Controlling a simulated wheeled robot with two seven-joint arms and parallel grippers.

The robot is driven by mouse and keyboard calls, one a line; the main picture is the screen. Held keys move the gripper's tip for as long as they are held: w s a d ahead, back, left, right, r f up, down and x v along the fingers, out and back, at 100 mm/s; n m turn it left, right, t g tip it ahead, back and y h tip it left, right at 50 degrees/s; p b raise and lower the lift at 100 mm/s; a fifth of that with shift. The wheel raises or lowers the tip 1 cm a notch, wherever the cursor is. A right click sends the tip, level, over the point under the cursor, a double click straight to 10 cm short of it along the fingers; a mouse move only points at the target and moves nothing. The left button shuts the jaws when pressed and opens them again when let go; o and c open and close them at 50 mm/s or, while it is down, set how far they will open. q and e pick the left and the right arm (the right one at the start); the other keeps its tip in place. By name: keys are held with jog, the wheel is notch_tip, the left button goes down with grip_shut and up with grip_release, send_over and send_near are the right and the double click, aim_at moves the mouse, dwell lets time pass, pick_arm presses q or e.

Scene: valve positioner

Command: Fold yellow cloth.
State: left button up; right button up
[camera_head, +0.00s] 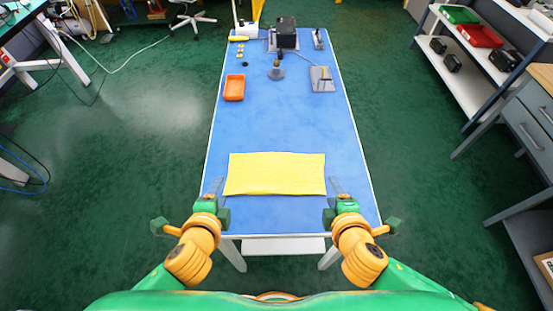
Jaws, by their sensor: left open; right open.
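The yellow cloth (276,174) lies flat and spread out on the near part of the blue table, wider than it is deep. My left gripper (215,188) is open beside the cloth's left near corner. My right gripper (335,188) is open beside its right near corner. Both look empty. I cannot tell whether any finger touches the cloth.
The blue table (280,125) is clear just beyond the cloth. An orange tray (234,88), a grey plate with a handle (322,79), a small stand (276,72) and a black device (286,34) stand farther back. Shelves (470,60) are at the right.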

pick_arm(q)
jog(key=shift+w+f, duration=0.15)
pick_arm(e)
jog(key=shift+w+f, duration=0.15)
